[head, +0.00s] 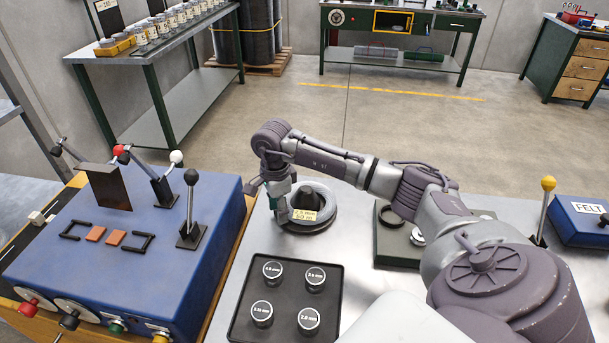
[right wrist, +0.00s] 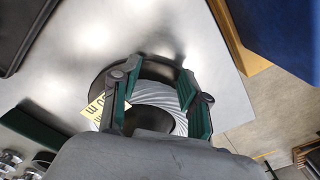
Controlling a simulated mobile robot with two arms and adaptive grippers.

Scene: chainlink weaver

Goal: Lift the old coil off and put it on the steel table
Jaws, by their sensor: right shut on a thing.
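The coil (head: 322,198) is a grey wire ring with a dark centre and a yellow tag reading 2.5 mm, 50 m. In the head view it sits low at the steel table (head: 362,245), behind the black tray. My right gripper (head: 277,200) is at its left side, pointing down and shut on it. In the right wrist view the green fingers (right wrist: 160,98) stand at either side of the wound wire (right wrist: 155,92), over a dark round rim. I cannot tell whether the coil touches the table. My left gripper is not in view.
A black tray (head: 240,325) with several labelled round caps lies in front. The blue lever machine (head: 130,250) stands to the left. A dark green box (head: 390,252) with rings and a blue FELT box (head: 585,222) are to the right. Bare steel shows between tray and green box.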

